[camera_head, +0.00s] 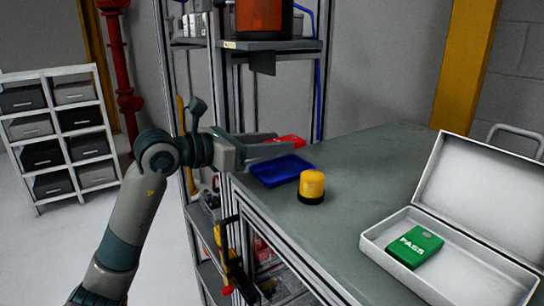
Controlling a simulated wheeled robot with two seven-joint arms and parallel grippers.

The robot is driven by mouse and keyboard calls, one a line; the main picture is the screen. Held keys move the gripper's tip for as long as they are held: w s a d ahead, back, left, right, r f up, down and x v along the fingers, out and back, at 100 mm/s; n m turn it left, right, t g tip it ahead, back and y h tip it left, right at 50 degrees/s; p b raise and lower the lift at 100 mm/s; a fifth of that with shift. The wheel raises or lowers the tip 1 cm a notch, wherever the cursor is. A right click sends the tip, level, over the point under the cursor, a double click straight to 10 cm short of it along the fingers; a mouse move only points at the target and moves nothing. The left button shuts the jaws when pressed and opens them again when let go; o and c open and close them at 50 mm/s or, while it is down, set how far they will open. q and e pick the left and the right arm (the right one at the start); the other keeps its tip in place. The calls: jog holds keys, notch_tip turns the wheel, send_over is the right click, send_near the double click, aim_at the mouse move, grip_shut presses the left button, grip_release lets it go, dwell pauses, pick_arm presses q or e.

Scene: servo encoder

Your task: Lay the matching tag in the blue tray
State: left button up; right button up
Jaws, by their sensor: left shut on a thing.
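The blue tray (264,179) lies on the grey-green table near its left edge and looks empty. My left gripper (284,143) reaches in from the left over the tray's far side. It is shut on a red tag (291,140), held at its fingertips; any lettering on the tag is too small to read. My right gripper is not in view.
A yellow beacon with a black base (312,186) stands just right of the tray. The case's raised lid (480,195) stands at the right. A metal rack (275,46) rises behind the gripper. The table's middle and back are clear.

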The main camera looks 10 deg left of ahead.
aim_at(272, 175)
pick_arm(q)
jog(key=shift+f+p, duration=0.7)
jog(key=shift+f, duration=1.3)
jog(key=shift+f+b, duration=0.4)
jog(key=shift+f, duration=0.25)
jog(key=o, duration=1.1)
jog(key=shift+r, duration=0.1)
